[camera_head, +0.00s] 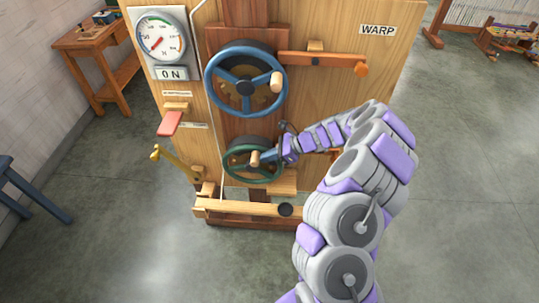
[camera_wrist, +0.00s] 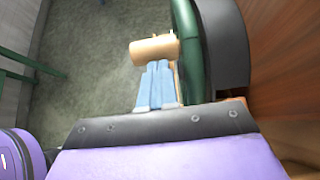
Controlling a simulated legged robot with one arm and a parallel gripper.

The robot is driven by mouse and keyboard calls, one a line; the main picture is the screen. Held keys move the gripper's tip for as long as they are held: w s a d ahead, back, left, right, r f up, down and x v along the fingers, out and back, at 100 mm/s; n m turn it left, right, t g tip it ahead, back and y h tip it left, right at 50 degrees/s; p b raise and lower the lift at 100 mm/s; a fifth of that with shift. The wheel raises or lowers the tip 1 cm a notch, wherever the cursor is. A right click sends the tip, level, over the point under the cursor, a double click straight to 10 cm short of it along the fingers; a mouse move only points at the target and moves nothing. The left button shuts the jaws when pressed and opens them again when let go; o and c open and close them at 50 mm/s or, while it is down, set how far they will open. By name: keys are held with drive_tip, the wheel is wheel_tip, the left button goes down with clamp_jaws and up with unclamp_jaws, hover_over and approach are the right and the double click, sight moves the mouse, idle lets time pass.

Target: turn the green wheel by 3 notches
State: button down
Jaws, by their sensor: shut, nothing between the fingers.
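The green wheel (camera_head: 231,172) is mounted low on the front of a wooden cabinet. Its rim also shows in the wrist view (camera_wrist: 186,45). A light wooden handle knob (camera_head: 255,159) sticks out from the wheel; in the wrist view the knob (camera_wrist: 153,49) lies just beyond my fingertips. My gripper (camera_head: 276,155) reaches in from the right, at the wheel's front. In the wrist view its blue fingers (camera_wrist: 158,82) are together, with nothing between them. The fingertips appear at or very near the knob; I cannot tell whether they touch it.
A larger blue wheel (camera_head: 246,50) with a knob sits above. An orange-tipped lever (camera_head: 325,60) is at upper right, a red lever (camera_head: 170,123) and a yellow crank (camera_head: 172,162) at left. The floor (camera_head: 465,190) at right is clear.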

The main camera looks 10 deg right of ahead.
drive_tip(key=shift+w+a+r+h+p, duration=0.1)
drive_tip(key=shift+a+r+h+p, duration=0.25)
drive_tip(key=shift+p, duration=0.7)
drive_tip(key=shift+f, duration=0.1)
drive_tip(key=d+f+p+v, duration=0.1)
drive_tip(key=f+p+v, duration=0.1)
drive_tip(key=v, duration=1)
drive_tip(key=shift+s+d+p, duration=0.25)
drive_tip(key=shift+d+p, duration=0.05)
drive_tip(key=shift+d, duration=0.05)
